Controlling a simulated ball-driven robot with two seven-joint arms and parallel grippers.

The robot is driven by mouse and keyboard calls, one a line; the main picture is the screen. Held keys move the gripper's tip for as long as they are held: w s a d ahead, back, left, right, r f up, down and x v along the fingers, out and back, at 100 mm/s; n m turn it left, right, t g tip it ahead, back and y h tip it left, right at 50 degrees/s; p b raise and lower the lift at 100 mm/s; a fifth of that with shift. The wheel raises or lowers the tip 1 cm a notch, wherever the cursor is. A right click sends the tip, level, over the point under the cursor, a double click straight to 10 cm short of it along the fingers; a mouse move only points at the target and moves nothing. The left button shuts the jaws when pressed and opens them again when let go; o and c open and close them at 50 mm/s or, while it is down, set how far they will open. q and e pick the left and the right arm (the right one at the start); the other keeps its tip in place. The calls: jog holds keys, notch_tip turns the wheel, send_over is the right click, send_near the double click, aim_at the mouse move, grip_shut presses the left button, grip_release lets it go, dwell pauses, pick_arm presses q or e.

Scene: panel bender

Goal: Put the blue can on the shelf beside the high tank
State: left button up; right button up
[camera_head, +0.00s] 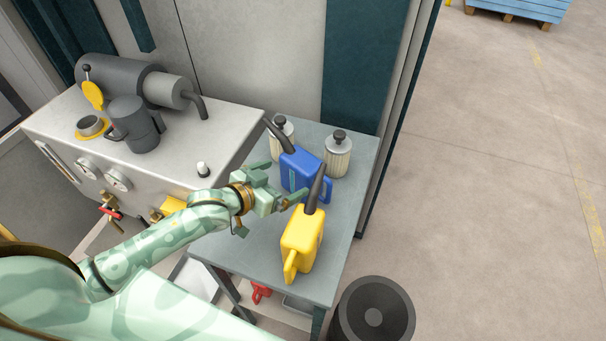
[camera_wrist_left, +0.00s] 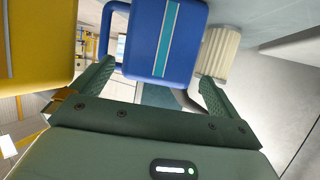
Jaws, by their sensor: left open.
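The blue can (camera_head: 301,168), with a dark spout and a handle, stands on the grey table (camera_head: 347,215). My left gripper (camera_head: 279,182) is open at the near side of the blue can, with its fingers pointing toward it. In the left wrist view the blue can (camera_wrist_left: 166,40) shows between and beyond the two open fingers, its handle at the left; contact cannot be told. A dark grey horizontal tank (camera_head: 118,74) lies on top of the pale cabinet (camera_head: 225,125), left of the table. I cannot tell which surface is the named shelf. My right gripper is out of view.
A yellow can (camera_head: 300,238) stands close to my left gripper on the near side. Two ribbed jars with dark knobs, one at the right (camera_head: 338,155), stand behind the blue can. A dark jug (camera_head: 133,124) is on the cabinet. A black round bin (camera_head: 374,312) stands on the floor.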

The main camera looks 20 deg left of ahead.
aim_at(292, 174)
pick_arm(q)
jog(key=shift+x, duration=0.95)
jog(key=shift+w+d+f, duration=0.15)
jog(key=shift+w+f, duration=0.1)
jog(key=shift+w, duration=0.2)
jog(key=b+x, duration=0.1)
jog(key=x, duration=0.4)
jog(key=shift+w+b, duration=0.15)
jog(key=shift+b, duration=0.15)
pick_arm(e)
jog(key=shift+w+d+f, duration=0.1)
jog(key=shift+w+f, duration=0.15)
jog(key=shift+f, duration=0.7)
pick_arm(q)
jog(key=c, duration=1)
jog(key=r+p, duration=0.4)
jog(key=r, duration=1)
jog(key=r+p, duration=0.4)
jog(key=r, duration=1)
jog(key=shift+s, duration=0.2)
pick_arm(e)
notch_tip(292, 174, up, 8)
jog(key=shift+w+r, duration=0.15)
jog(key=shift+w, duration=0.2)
